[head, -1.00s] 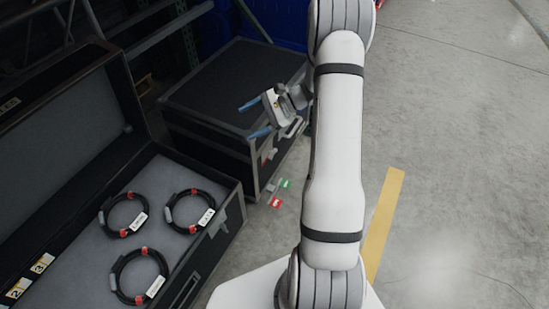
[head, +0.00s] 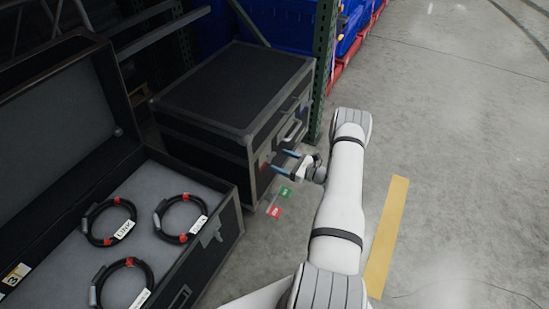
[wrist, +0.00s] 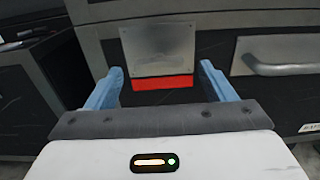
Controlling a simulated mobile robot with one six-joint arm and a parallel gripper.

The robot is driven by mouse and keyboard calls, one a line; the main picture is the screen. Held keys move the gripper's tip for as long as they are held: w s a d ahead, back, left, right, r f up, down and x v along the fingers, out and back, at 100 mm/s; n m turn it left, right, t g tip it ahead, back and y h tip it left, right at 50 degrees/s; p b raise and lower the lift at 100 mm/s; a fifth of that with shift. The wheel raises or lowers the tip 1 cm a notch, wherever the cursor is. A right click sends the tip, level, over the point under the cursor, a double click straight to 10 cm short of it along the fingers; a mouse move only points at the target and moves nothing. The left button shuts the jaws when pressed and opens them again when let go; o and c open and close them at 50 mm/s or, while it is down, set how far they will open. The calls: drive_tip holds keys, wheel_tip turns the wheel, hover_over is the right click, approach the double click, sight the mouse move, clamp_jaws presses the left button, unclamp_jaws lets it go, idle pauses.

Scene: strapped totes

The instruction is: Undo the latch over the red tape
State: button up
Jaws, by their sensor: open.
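The closed black case (head: 235,80) stands at the back with metal edging. In the wrist view a flat silver latch plate (wrist: 160,48) sits on its front, and the red tape (wrist: 164,83) shows just below the plate. The tape also shows small on the case front in the head view (head: 263,161). My gripper (head: 279,161) is open and empty in front of this latch. In the wrist view its blue fingers (wrist: 160,76) stand either side of the red tape. I cannot tell whether they touch the case.
A silver handle (wrist: 288,56) is right of the latch. An open case (head: 214,234) with several coiled cables stands at the front left. Green (head: 285,191) and red (head: 275,211) tags lie on the floor. A green rack post (head: 322,75) stands behind; the floor right is clear.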

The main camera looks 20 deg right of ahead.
sight(272, 157)
drive_tip(key=x, duration=0.5)
